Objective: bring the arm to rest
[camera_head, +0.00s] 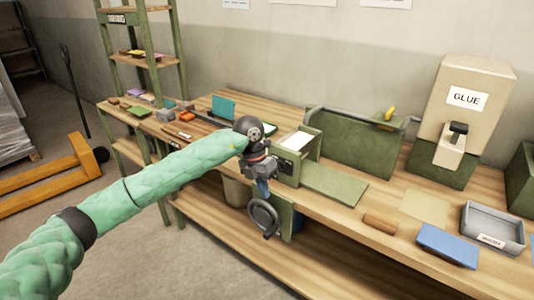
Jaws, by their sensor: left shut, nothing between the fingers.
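My left arm, in a green quilted sleeve, reaches in from the lower left of the head view. Its dark wrist ends in my left gripper (264,188), which points down at the front edge of the wooden workbench (340,212). The gripper is small in the picture; its fingers are together and I see nothing held. It overlaps the left side of a green box with white paper (297,141) in the picture; I cannot tell whether they touch. My right gripper does not show.
A beige glue dispenser (462,97) stands at the back right. A grey tray (493,228), a blue block (447,244) and a wooden roller (380,221) lie at the right. A green shelf rack (176,62) stands at the left. Open floor lies in front of the bench.

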